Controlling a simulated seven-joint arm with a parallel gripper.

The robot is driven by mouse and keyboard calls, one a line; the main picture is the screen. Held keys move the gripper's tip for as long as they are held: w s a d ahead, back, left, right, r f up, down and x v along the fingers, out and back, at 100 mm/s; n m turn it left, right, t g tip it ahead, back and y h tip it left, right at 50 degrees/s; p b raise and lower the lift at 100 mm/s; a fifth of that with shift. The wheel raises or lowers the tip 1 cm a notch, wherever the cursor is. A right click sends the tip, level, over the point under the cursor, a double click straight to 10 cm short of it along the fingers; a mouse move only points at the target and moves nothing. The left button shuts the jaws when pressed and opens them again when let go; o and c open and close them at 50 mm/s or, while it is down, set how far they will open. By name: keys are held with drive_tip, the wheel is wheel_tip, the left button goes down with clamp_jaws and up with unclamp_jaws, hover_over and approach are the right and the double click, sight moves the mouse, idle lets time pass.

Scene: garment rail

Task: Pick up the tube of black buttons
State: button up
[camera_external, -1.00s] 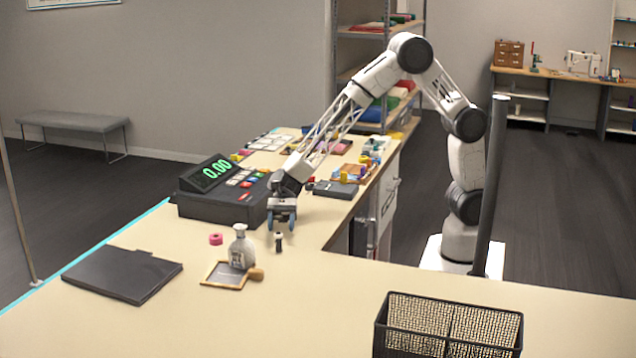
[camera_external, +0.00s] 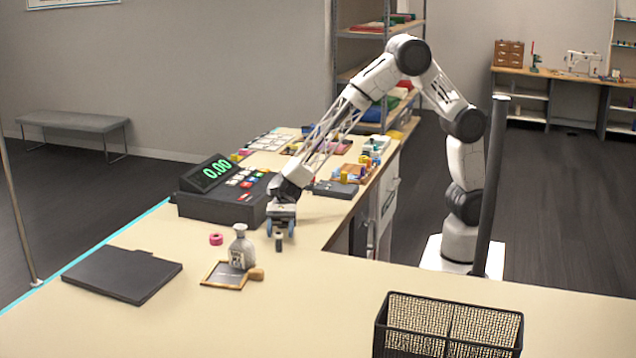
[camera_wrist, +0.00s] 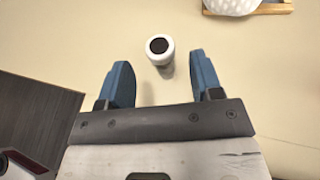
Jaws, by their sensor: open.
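The tube of black buttons (camera_external: 279,242) stands upright on the counter as a small dark cylinder. In the wrist view the tube (camera_wrist: 160,49) shows a white rim around a dark top, seen from above. My gripper (camera_external: 281,231) is open and points down just behind the tube. In the wrist view its blue fingertips (camera_wrist: 158,73) are apart, and the tube lies ahead of them, lined up with the gap. Nothing is between the fingers.
A cash register (camera_external: 225,196) stands left of my gripper. A black folder (camera_external: 122,274) lies left and a mesh basket (camera_external: 447,325) stands front right. The counter between is clear.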

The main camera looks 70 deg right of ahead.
sight(278, 241)
drive_tip(key=shift+x, duration=2.5)
drive_tip(key=shift+w, duration=0.1)
drive_tip(key=shift+c, duration=0.2)
drive_tip(key=c, duration=1)
drive_tip(key=shift+o, duration=0.2)
drive_tip(key=shift+r, duration=0.15)
wheel_tip(278, 241, up, 28)
